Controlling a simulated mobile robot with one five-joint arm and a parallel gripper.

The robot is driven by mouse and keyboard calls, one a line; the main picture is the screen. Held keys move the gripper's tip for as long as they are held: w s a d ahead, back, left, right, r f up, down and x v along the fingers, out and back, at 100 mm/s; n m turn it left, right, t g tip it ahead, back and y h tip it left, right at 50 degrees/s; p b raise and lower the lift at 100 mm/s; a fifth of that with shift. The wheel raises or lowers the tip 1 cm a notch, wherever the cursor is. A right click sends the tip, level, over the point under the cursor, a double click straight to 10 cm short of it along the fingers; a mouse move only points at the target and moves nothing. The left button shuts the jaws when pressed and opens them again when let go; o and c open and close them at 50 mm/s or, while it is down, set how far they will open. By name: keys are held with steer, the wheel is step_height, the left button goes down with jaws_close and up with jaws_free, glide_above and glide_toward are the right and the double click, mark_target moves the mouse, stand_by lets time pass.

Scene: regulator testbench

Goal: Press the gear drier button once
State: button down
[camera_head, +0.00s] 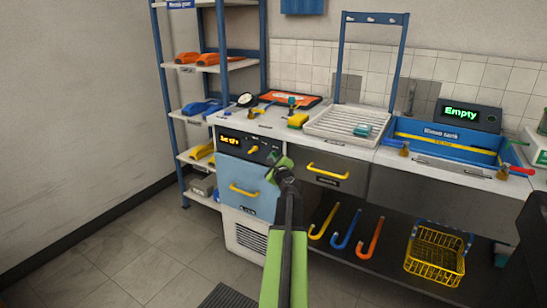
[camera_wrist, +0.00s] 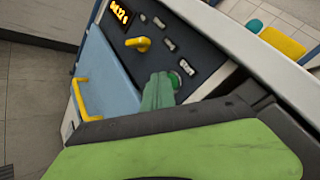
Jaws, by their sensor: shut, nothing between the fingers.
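The gear drier is the unit with a dark control panel (camera_head: 237,142) and a light blue door (camera_head: 248,186) with a yellow handle. Its panel (camera_wrist: 150,22) fills the upper wrist view, with a lit orange display (camera_wrist: 119,12), a yellow knob (camera_wrist: 138,43) and a round green button (camera_wrist: 187,67) at the right end. My gripper (camera_wrist: 160,90) is shut and empty, its green fingertips just beside and below the green button. I cannot tell whether they touch it. In the head view my gripper (camera_head: 279,163) is in front of the panel's right end.
A counter with a white rack (camera_head: 346,126) and a blue tray (camera_head: 430,133) runs above and right of the drier. A drawer with a yellow handle (camera_head: 328,171) is beside it. A blue shelf unit (camera_head: 187,100) stands left. The floor at left is clear.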

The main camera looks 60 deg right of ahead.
stand_by(0.5)
steer(key=shift+a, duration=0.8)
steer(key=a, duration=0.5)
stand_by(0.7)
